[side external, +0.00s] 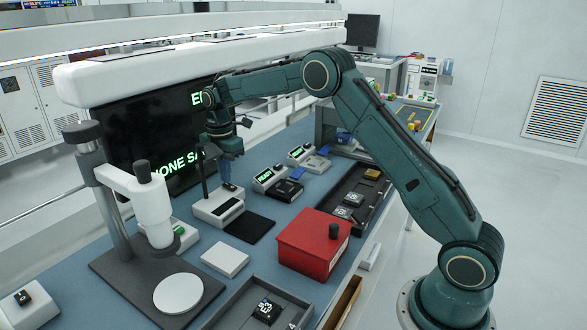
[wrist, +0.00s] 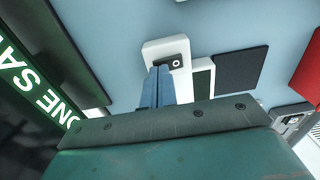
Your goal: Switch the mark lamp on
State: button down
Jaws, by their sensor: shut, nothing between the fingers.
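A white box-shaped unit (side external: 213,208) with a dark, unlit panel stands on the blue bench mat, and a thin dark post rises at its left; I take it for the mark lamp, though no label is readable. In the wrist view, the white unit (wrist: 158,47) carries a black switch (wrist: 172,64) with a white ring mark on its right part. My gripper (side external: 229,187) points down over the unit, its blue fingers shut and empty. In the wrist view, my fingertips (wrist: 160,70) are right beside the switch, overlapping its left part; I cannot tell whether they touch it.
A black pad (side external: 249,226) lies right of the unit. A red box (side external: 312,243) stands nearer, a white stand with a round plate (side external: 178,293) at left. A dark screen (side external: 150,135) is behind. Small units showing READY (side external: 264,176) stand farther along the bench.

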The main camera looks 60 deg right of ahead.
aim_at(227, 185)
jog(key=shift+f, duration=0.5)
dwell(0.4)
jog(key=shift+r, duration=3.55)
jog(key=s+a+r+m+t, duration=0.15)
jog(key=s+r+m, duration=0.25)
jog(key=s+r, duration=0.4)
jog(key=s+a+r+m+t, duration=0.1)
jog(key=s+a+r+m, duration=0.3)
jog(key=s, duration=0.7)
jog(key=s+a+f+m+t, duration=0.1)
jog(key=s+f+m+t, duration=0.2)
jog(key=s+m, duration=0.7)
jog(key=s+f, duration=0.1)
jog(key=s, duration=1)
